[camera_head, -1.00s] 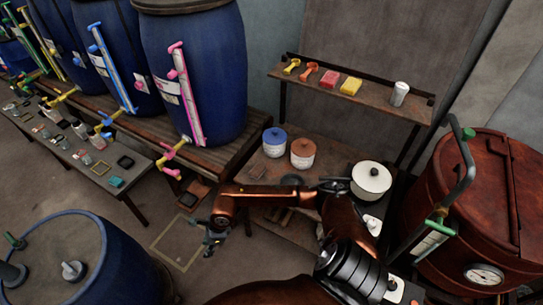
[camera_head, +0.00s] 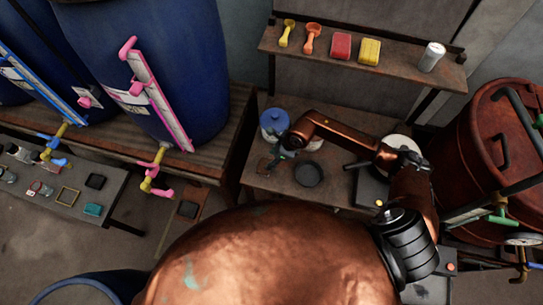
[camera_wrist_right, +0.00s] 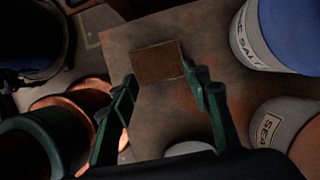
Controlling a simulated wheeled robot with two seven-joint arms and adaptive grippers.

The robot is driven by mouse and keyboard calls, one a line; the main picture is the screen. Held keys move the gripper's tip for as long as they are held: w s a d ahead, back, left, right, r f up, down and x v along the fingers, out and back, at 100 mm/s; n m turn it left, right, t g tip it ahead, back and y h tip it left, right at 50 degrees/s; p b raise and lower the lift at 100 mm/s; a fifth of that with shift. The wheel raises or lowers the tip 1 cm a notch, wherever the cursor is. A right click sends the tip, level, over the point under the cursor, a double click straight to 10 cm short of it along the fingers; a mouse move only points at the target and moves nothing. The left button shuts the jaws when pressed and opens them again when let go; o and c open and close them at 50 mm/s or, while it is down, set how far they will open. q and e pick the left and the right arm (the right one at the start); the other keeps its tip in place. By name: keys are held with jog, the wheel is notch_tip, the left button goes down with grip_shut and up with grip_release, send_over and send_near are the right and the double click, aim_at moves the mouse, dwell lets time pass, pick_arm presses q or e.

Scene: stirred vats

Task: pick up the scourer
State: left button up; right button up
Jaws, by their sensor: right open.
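The scourer, a flat brown rectangular pad (camera_wrist_right: 156,60), lies on the table in the right wrist view, ahead of and between the fingertips. In the head view it is a small brown patch (camera_head: 263,165) at the table's left side, partly hidden by the gripper. My right gripper (camera_head: 277,157) is open and empty, just beside and over the pad. Its two green fingers (camera_wrist_right: 159,76) point at the pad's near edge; I cannot tell whether they touch it. My left gripper is not in view.
A blue-lidded salt tub (camera_head: 274,122) stands close behind the gripper, and it also shows in the wrist view (camera_wrist_right: 256,45). A second labelled tub (camera_wrist_right: 275,130) is near. A dark pan (camera_head: 309,174) sits to the right. A shelf (camera_head: 400,72) holds scoops, red and yellow blocks and a can.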

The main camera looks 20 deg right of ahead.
aim_at(264, 165)
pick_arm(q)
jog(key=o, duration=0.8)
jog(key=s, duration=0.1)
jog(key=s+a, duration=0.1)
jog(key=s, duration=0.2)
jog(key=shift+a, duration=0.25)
pick_arm(e)
jog(key=o, duration=0.8)
jog(key=x, duration=0.4)
jog(key=shift+s+a+f, duration=0.15)
jog(key=shift+a+f, duration=0.15)
jog(key=shift+a, duration=0.05)
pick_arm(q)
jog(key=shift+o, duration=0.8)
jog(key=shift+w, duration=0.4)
pick_arm(e)
jog(key=shift+o, duration=0.8)
jog(key=shift+s+x, duration=0.2)
jog(key=shift+x, duration=0.8)
jog(key=shift+w+f, duration=0.3)
jog(key=shift+a, duration=0.1)
jog(key=shift+c, duration=1.1)
jog(key=c, duration=0.5)
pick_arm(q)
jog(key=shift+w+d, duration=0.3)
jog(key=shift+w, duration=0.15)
pick_arm(e)
jog(key=c, duration=0.4)
